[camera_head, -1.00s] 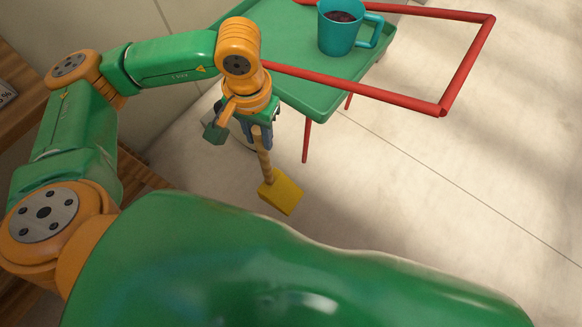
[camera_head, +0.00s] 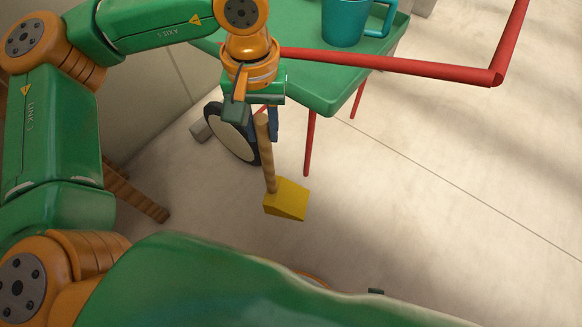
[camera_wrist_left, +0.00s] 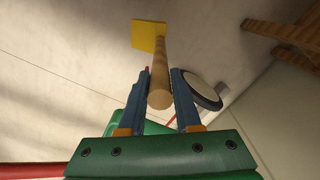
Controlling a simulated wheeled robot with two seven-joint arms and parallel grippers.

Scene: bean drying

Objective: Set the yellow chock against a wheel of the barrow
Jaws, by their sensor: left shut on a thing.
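The yellow chock (camera_head: 286,200) is a wedge-like block on a long wooden handle (camera_head: 268,160). My left gripper (camera_head: 266,122) is shut on the upper part of the handle, and the chock hangs below it. In the left wrist view the handle (camera_wrist_left: 160,75) runs between the fingers to the chock (camera_wrist_left: 148,36). The barrow has a green tray (camera_head: 330,92), red frame and legs, and a dark-tyred wheel with a pale disc (camera_head: 230,135), partly behind my gripper. The wheel (camera_wrist_left: 203,90) also shows in the wrist view. The chock appears apart from it. My right gripper is out of view.
A teal mug (camera_head: 343,22) stands on the tray. A red handle bar (camera_head: 400,66) reaches right. A small grey piece (camera_head: 200,131) lies beside the wheel. A wooden slatted piece (camera_head: 135,195) is at left near the wall. The pale floor (camera_head: 440,220) is clear on the right.

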